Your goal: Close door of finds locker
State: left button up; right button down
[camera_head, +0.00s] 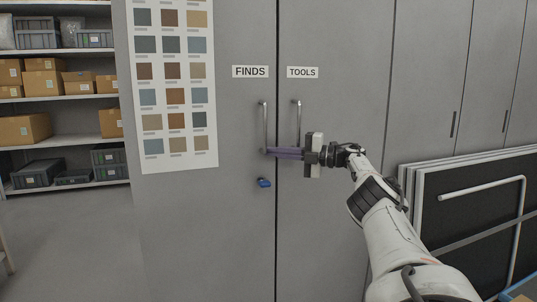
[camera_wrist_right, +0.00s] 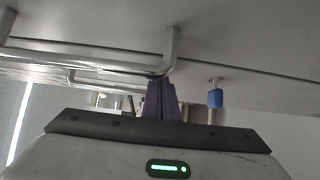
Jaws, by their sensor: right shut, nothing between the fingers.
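The finds locker door (camera_head: 236,210) is grey, with a FINDS label, and looks about flush with the TOOLS door (camera_head: 330,230) across a thin dark seam. Its vertical bar handle (camera_head: 264,125) shows near that seam; in the wrist view a handle bar (camera_wrist_right: 172,52) is close by the fingers. My right gripper (camera_head: 269,152) is shut and empty, its purple fingers pointing left at the lower end of the FINDS handle; whether they touch it I cannot tell. The fingers also show in the wrist view (camera_wrist_right: 160,90). My left gripper is in neither view.
A blue padlock or key tag (camera_head: 264,183) hangs below the FINDS handle. The TOOLS handle (camera_head: 297,120) is just right of the seam. Dark framed panels (camera_head: 470,220) lean at the right. Shelves with boxes (camera_head: 40,99) stand at the left, with clear floor before them.

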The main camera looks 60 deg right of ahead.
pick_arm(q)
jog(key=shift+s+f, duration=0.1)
